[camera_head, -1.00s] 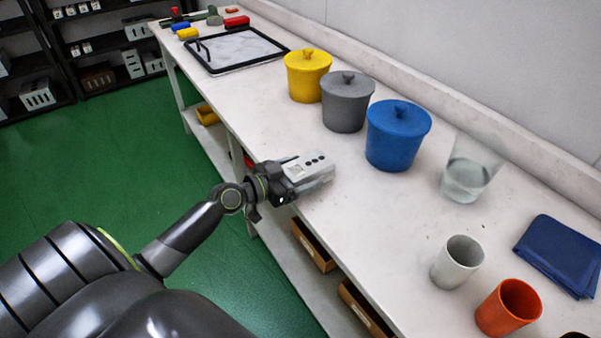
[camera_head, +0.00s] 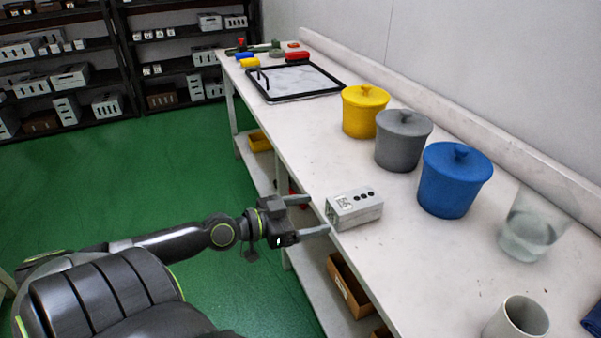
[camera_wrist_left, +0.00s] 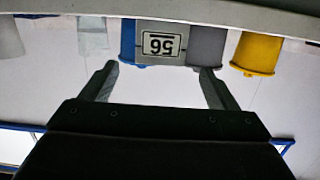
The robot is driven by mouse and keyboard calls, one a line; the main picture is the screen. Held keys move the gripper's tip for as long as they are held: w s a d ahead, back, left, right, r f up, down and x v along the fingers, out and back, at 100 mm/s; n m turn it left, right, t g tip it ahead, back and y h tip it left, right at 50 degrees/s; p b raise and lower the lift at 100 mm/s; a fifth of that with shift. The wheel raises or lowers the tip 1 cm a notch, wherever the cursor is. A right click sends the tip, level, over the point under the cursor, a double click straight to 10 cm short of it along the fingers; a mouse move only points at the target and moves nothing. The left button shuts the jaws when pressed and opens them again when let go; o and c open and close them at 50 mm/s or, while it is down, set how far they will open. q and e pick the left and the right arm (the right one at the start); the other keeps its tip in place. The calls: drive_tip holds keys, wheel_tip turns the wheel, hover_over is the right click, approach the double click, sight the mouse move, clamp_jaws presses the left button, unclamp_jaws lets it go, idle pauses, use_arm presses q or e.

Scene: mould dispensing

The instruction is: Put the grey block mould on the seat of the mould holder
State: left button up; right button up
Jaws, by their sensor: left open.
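The grey block mould (camera_head: 362,212) is a light grey box with a label and several dark holes on top. It rests on the white table near its front edge. My left gripper (camera_head: 309,215) is open and empty, to the left of the block and apart from it, with its fingers pointing at it. In the left wrist view the block's end with an upside-down "56" label (camera_wrist_left: 161,45) shows beyond and between the two fingertips (camera_wrist_left: 161,75). My right gripper is out of view. I cannot pick out the mould holder for certain.
Yellow (camera_head: 364,112), grey (camera_head: 402,142) and blue (camera_head: 453,182) lidded pots stand behind the block. A clear glass (camera_head: 530,230) and a pale cup (camera_head: 518,320) are at the right. A black-framed tray (camera_head: 308,96) lies farther back. Shelves (camera_head: 65,85) stand at the far left.

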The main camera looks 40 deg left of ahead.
use_arm(q)
drive_tip(key=shift+b+v, duration=0.5)
drive_tip(key=shift+v, duration=0.4)
